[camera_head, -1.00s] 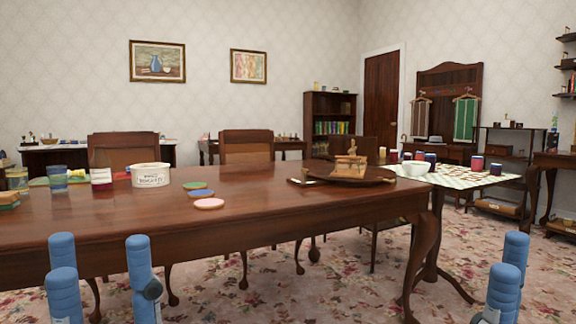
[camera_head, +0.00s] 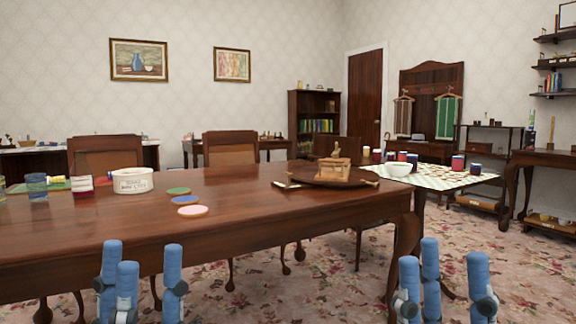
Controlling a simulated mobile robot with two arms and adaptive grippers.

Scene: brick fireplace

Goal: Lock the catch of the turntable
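The turntable (camera_head: 318,184) is a dark round wooden board lying on the far right part of the long brown table (camera_head: 250,215). A small light-brown wooden object (camera_head: 333,170) stands on it. A small pale piece lies at its left edge, and a short wooden piece sticks out at its right edge. I cannot tell which is the catch, or its state. My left gripper (camera_head: 142,258) is at the bottom left, with blue fingers spread and empty. My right gripper (camera_head: 440,258) is at the bottom right, also spread and empty. Both are well short of the turntable.
On the table are a white tub (camera_head: 132,181), three coasters (camera_head: 185,199), a glass (camera_head: 37,187) and a red-and-white jar (camera_head: 82,186). Floor at the lower right is open.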

